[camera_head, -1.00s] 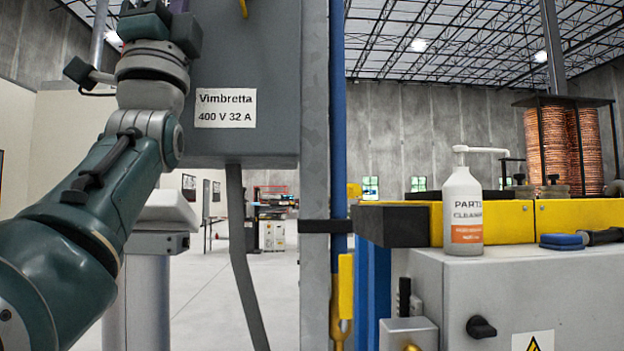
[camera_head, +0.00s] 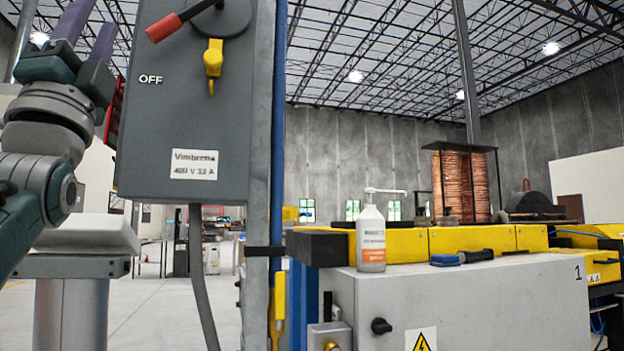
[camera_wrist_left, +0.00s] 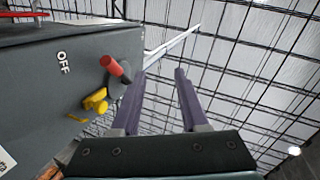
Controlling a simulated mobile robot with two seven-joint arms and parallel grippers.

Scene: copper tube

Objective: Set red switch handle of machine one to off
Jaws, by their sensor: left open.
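The grey switch box (camera_head: 165,120) hangs on a post at left in the head view. Its red switch handle (camera_head: 163,28) juts from a round grey hub near the top, pointing left and slightly down. The OFF label (camera_head: 150,79) is below it. In the left wrist view, the red handle (camera_wrist_left: 115,66) and OFF label (camera_wrist_left: 63,62) are left of the fingers. My left gripper (camera_wrist_left: 160,75) is open and empty, apart from the handle. Its purple fingers also show left of the box in the head view (camera_head: 88,35). My right gripper is out of view.
A yellow padlock-like piece (camera_head: 213,62) hangs below the hub. The post with a blue pipe (camera_head: 279,120) stands right of the box. A grey cabinet (camera_head: 470,295) marked 1 carries a cleaner bottle (camera_head: 371,238). Open floor shows at lower left.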

